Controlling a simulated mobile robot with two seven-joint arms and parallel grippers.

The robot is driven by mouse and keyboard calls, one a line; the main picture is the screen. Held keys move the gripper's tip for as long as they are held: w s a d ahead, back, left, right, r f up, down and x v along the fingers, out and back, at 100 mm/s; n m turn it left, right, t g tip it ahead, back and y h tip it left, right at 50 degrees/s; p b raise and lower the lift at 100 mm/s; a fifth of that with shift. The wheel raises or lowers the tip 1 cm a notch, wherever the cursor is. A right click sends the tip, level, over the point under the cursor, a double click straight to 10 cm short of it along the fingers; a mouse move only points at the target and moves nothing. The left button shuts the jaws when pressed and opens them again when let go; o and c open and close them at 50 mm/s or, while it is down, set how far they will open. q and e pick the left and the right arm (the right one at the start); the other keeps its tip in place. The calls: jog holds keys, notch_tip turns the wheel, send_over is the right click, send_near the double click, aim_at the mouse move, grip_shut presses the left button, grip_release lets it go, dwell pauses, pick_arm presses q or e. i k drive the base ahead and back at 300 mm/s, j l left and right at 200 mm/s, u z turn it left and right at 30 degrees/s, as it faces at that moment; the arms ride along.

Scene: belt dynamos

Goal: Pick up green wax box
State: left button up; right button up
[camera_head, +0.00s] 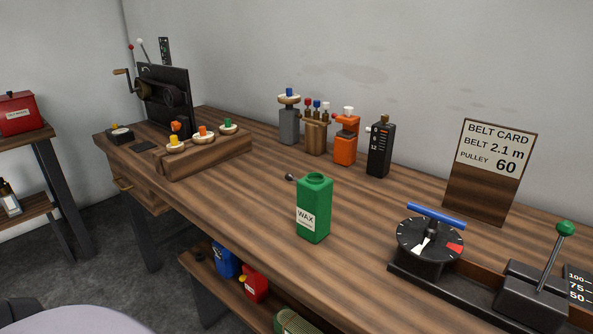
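The green wax box (315,211) stands upright near the middle of the wooden bench (345,260), close to its front edge. It is a tall green container with a round neck on top and a white label reading "WAX". Neither of my grippers shows in the head view, so nothing is seen touching the box.
A small dark knobbed item (290,177) lies just behind the box. Several holders and bottles, including an orange one (346,140) and a black one (380,148), stand at the back. A dial (430,245) and lever unit (535,292) are at right.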

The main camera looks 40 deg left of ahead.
aim_at(314, 191)
jog(key=j+z, duration=0.15)
jog(key=j, duration=0.4)
jog(key=k+j+z, duration=0.2)
jog(key=j, duration=0.3)
jog(key=j+z, duration=0.15)
jog(key=j, duration=0.4)
jog(key=k+j, duration=0.1)
jog(key=j, duration=0.4)
jog(key=k+j, duration=0.1)
jog(key=j, duration=0.4)
jog(key=k+j, duration=0.1)
jog(key=j, duration=0.4)
jog(key=l+u, duration=0.4)
jog(key=l, duration=0.55)
jog(key=k+l, duration=0.15)
jog(key=k, duration=0.3)
jog(key=u, duration=0.05)
